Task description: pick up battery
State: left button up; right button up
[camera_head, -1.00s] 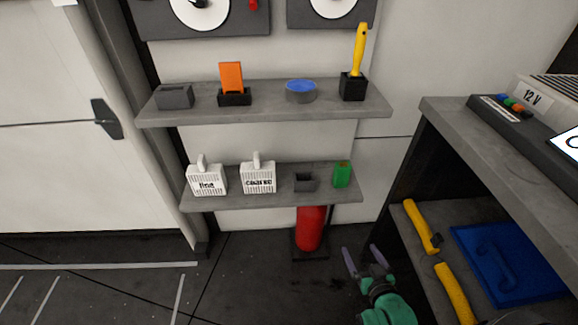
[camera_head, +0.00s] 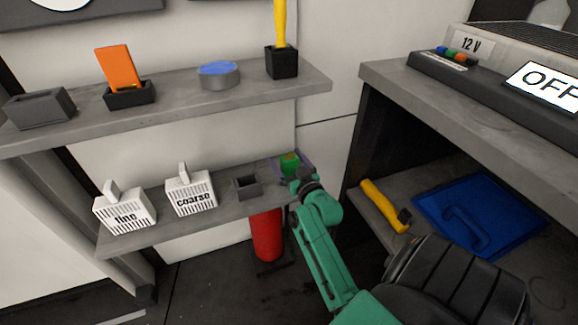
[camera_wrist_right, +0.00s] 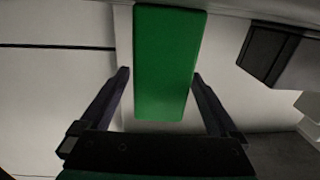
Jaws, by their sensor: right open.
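The battery is a green block (camera_head: 289,162) at the right end of the lower wall shelf. In the right wrist view the green battery (camera_wrist_right: 167,62) stands large between the two dark fingers. My right gripper (camera_head: 292,168) is at the battery on the shelf, and it also shows in the right wrist view (camera_wrist_right: 160,85). Its fingers are open, one on each side of the battery, with a visible gap on the left; the right finger is very close to its edge. My left gripper is not in view.
The upper shelf (camera_head: 180,108) hangs above. A workbench (camera_head: 400,85) stands to the right. A red cylinder (camera_head: 266,235) stands below.

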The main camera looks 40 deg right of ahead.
jog(key=shift+x, duration=0.8)
grip_shut()
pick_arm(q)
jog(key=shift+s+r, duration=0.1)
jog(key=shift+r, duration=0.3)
pick_arm(e)
jog(key=shift+r, duration=0.1)
